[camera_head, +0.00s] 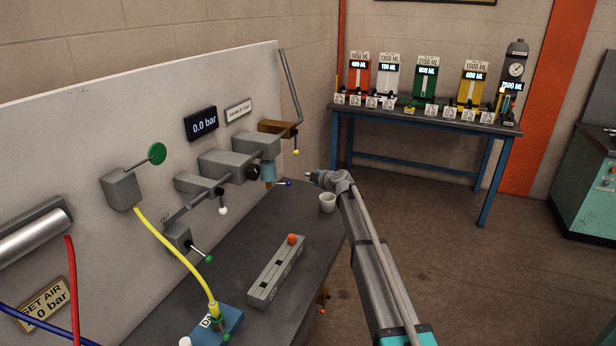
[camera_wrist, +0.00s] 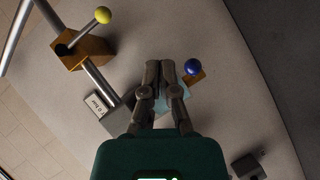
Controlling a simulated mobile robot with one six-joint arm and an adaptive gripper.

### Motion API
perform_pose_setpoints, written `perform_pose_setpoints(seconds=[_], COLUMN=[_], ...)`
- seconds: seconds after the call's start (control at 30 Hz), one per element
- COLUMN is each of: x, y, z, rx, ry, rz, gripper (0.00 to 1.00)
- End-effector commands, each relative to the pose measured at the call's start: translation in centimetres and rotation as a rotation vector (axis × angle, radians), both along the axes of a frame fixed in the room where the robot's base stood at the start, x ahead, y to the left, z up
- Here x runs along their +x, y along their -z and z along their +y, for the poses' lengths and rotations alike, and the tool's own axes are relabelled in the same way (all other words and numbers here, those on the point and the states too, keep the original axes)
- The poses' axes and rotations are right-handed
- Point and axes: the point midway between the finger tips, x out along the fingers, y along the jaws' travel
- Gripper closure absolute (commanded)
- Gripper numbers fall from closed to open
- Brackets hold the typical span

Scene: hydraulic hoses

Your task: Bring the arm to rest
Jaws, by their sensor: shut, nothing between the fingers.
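My arm (camera_head: 375,265) reaches from the lower right of the head view toward the panel, over the right edge of the dark bench. My gripper (camera_wrist: 161,68) is shut and empty in the wrist view, its two fingers close together. In the head view its end is small beside the wrist joint, right of the blue-knobbed lever (camera_head: 288,183). In the wrist view the blue knob (camera_wrist: 193,66) shows just right of the fingertips. A pale blue filter bowl (camera_head: 268,170) is partly hidden behind the fingers in the wrist view.
A brass valve (camera_head: 278,128) with a yellow knob (camera_head: 296,152) sits on the panel (camera_head: 90,115). A white cup (camera_head: 327,202) and a grey block with an orange knob (camera_head: 275,272) stand on the bench. Open floor (camera_head: 480,260) lies to the right.

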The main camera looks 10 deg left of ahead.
Motion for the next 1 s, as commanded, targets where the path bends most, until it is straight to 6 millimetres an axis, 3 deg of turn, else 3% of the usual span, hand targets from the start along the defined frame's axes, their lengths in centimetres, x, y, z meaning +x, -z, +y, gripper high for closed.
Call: perform_pose_setpoints(seconds=[0.27,0.47,0.67,1.0], x=[0.0,-1.3,-4.7,-13.1], y=[0.0,0.5,2.0,5.9], z=[-0.1,-1.5,-5.3,-14.5], rx=[0.000,0.004,0.012,0.013], ry=[0.001,0.008,0.041,0.212], rz=[0.002,0.054,0.207,0.601], gripper=[1.00,1.00,1.00,1.00])
